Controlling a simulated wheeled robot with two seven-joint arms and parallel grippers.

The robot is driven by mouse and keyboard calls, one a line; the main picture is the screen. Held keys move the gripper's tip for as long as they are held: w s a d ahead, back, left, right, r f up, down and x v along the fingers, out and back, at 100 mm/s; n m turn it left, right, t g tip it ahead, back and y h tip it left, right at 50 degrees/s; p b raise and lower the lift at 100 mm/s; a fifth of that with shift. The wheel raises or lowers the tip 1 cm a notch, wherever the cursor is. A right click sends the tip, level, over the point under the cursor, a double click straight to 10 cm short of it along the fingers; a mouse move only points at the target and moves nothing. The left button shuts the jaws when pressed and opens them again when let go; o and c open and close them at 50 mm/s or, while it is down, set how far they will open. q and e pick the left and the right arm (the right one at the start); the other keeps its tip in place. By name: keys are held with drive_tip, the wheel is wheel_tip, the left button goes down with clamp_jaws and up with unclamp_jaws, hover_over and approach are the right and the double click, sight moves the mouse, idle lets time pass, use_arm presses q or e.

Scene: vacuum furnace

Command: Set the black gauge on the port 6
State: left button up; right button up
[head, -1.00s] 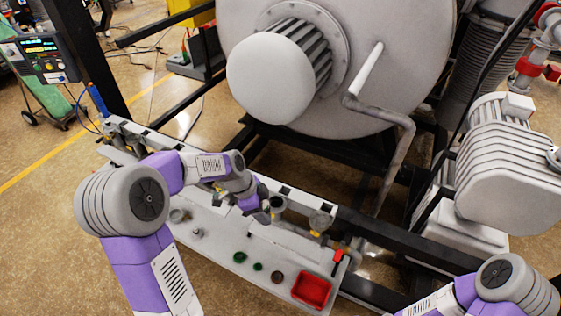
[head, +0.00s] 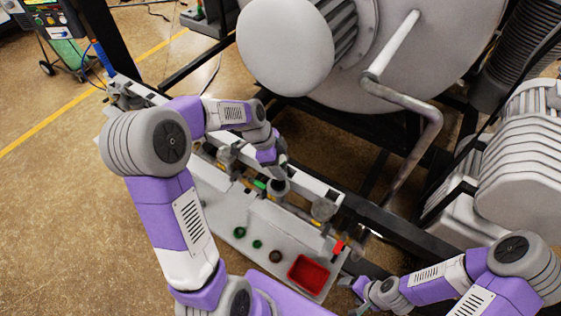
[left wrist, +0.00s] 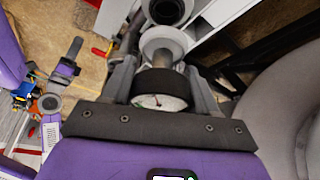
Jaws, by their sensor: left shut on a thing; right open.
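My left gripper (head: 276,168) is over the rail of ports (head: 300,184) in the head view. In the left wrist view its fingers (left wrist: 164,88) are shut on the black gauge (left wrist: 161,82), a short black cylinder with a pale dial facing the camera. A pale round flange (left wrist: 163,42) lies just beyond the gauge; I cannot tell whether they touch. Farther on is a dark-ringed port (left wrist: 167,9). No port number is readable. My right gripper (head: 366,291) is open and empty at the lower right, beside the bench end.
The white bench (head: 215,205) carries small green caps (head: 239,232), a dark ring (head: 275,256) and a red tray (head: 309,274). Another fitting (head: 323,209) stands on the rail to the right. The furnace's round door and a bent grey pipe (head: 425,140) stand behind.

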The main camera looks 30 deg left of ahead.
use_arm(q)
drive_tip(key=shift+f+b, duration=1.35)
drive_tip(key=shift+f, duration=1.45)
drive_tip(key=shift+f+b, duration=0.5)
drive_tip(key=shift+b, duration=0.1)
drive_tip(key=o, duration=1.3)
drive_tip(key=v, duration=0.7)
drive_tip(key=shift+a+r, duration=0.15)
drive_tip(key=shift+r, duration=0.1)
drive_tip(key=shift+s+f, duration=0.1)
